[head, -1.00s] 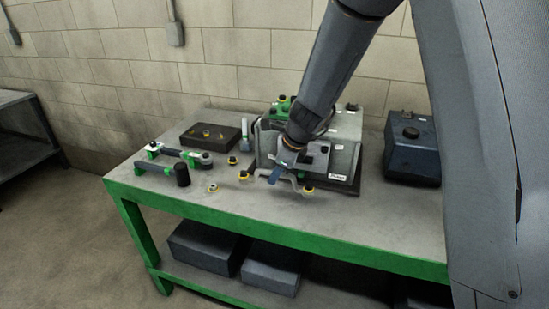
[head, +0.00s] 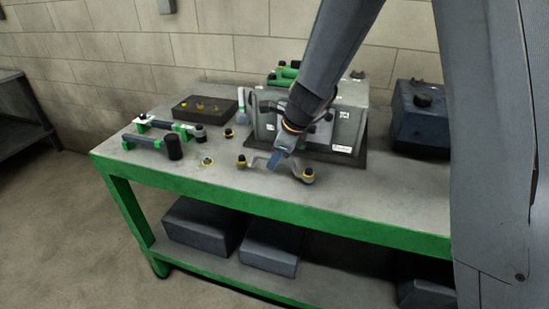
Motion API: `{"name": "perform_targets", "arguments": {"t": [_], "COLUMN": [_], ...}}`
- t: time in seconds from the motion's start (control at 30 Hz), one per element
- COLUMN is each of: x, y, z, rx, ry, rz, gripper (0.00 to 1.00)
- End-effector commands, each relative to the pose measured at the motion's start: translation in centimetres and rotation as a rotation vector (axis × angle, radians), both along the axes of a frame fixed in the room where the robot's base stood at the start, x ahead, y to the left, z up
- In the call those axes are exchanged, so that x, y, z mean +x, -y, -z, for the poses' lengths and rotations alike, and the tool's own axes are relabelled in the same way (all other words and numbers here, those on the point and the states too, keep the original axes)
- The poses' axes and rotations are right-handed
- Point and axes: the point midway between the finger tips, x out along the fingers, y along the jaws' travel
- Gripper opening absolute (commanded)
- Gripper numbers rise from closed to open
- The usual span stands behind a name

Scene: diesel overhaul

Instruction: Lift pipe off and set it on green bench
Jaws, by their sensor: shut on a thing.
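The pipe (head: 261,164) is a grey bent tube with a black and yellow fitting at each end. It is low over the front middle of the green bench (head: 215,183), in front of the engine block (head: 350,118). My gripper (head: 277,160) comes down from above and is shut on the middle of the pipe. I cannot tell whether the pipe touches the bench top. The fingertips are small in this view and partly hide the pipe's middle.
Left of the pipe are a loose yellow fitting (head: 206,162), tools with green ends (head: 150,142) and a dark tray (head: 205,108). A dark blue tank (head: 420,118) stands at the back right. The front right of the bench top is clear.

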Motion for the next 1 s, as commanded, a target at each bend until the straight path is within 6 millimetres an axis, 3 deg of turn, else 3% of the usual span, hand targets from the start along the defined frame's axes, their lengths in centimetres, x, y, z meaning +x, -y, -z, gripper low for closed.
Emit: {"name": "perform_targets", "arguments": {"t": [0.33, 0.37, 0.47, 0.5, 0.77, 1.0], "x": [0.0, 0.0, 0.0, 0.0, -0.1, -0.7], "y": [0.0, 0.0, 0.0, 0.0, 0.0, 0.8], "z": [0.3, 0.3, 0.3, 0.3, 0.3, -2.3], "rx": [0.0, 0.0, 0.0, 0.001, 0.0, 0.001], "ry": [0.002, 0.002, 0.002, 0.001, 0.0, 0.005], "rz": [0.001, 0.001, 0.001, 0.0, 0.0, 0.0], "gripper": [0.0, 0.17, 0.34, 0.36, 0.36, 0.36]}}
